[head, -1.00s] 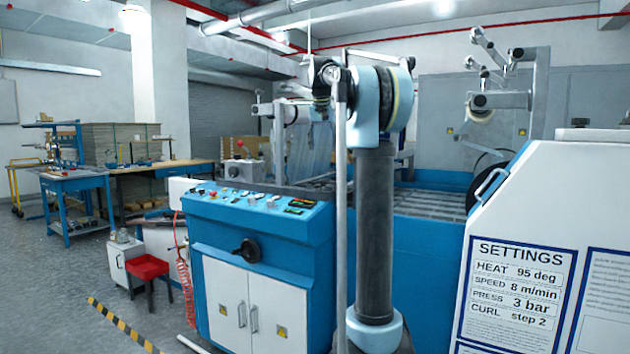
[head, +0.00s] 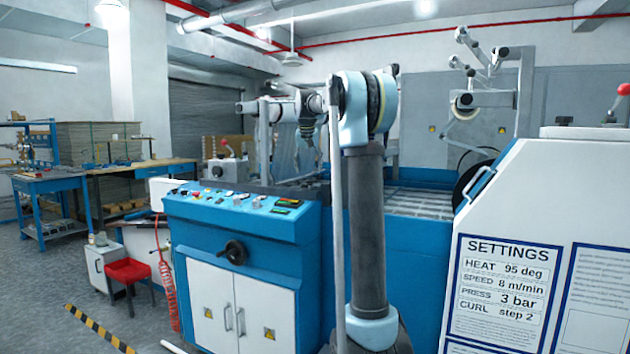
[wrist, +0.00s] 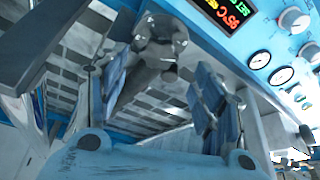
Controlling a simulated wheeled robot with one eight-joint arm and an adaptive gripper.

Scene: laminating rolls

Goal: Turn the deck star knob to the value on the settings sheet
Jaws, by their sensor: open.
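The settings sheet (head: 503,290) on the white cabinet at right reads HEAT 95 deg, SPEED 8 m/min, PRESS 3 bar, CURL step 2. My gripper (head: 308,150) hangs fingers down behind the blue console, over the machine deck. In the wrist view my gripper (wrist: 165,85) has its fingers spread and nothing between the pads. A grey lobed knob on a stem (wrist: 160,36), apparently the deck star knob, shows beyond the fingertips, above the slatted deck. Its pointer and scale cannot be made out. In the head view I cannot pick this knob out.
The blue console (head: 240,222) carries buttons, gauges and a black handwheel (head: 232,252). A red stool (head: 127,272) stands at left. Open floor lies at front left.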

